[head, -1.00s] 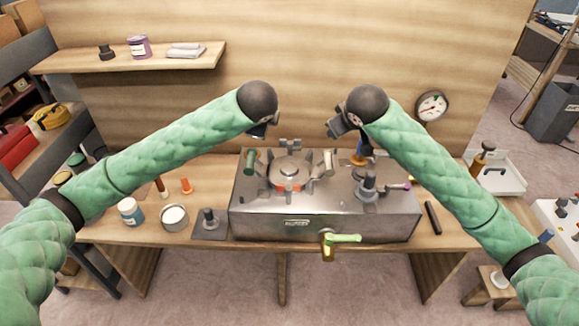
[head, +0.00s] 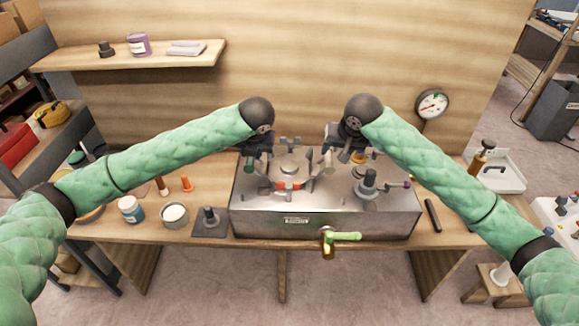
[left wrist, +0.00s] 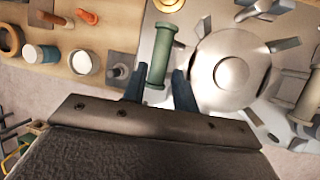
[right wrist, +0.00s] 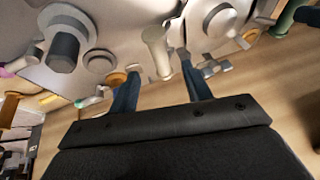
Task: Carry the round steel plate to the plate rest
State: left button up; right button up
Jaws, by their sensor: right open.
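The round steel plate (head: 289,170) lies on top of the steel box, with a green upright handle at its left and a cream handle at its right. My left gripper (head: 252,160) is over the green handle (left wrist: 160,55); in the left wrist view its fingers stand apart on either side of the handle's near end. My right gripper (head: 340,156) is open near the cream handle, which shows just beyond and between its fingers in the right wrist view (right wrist: 155,45). The arms' ends partly hide both handles in the head view. I cannot tell which thing is the plate rest.
The steel box (head: 300,227) carries a grey knob (head: 368,185) and a front tap with a green lever (head: 342,237). A dark square pad with a knob (head: 210,222), a white-topped tin (head: 174,215) and a blue jar (head: 131,209) stand left. A gauge (head: 432,105) stands behind right.

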aim_at(250, 158)
pick_arm(q)
jog(key=shift+f, duration=0.1)
pick_arm(e)
jog(key=shift+f, duration=0.1)
pick_arm(q)
jog(key=shift+x, duration=3.8)
pick_arm(e)
jog(key=shift+x, duration=3.85)
pick_arm(q)
jog(key=shift+c, duration=0.4)
pick_arm(e)
jog(key=shift+c, duration=0.4)
pick_arm(q)
jog(key=c, duration=0.4)
pick_arm(e)
jog(key=c, duration=0.4)
pick_arm(q)
grip_shut()
pick_arm(e)
jog(key=c, duration=0.4)
grip_shut()
pick_arm(q)
jog(key=shift+w+a, duration=0.1)
pick_arm(e)
jog(key=shift+w+d, duration=0.1)
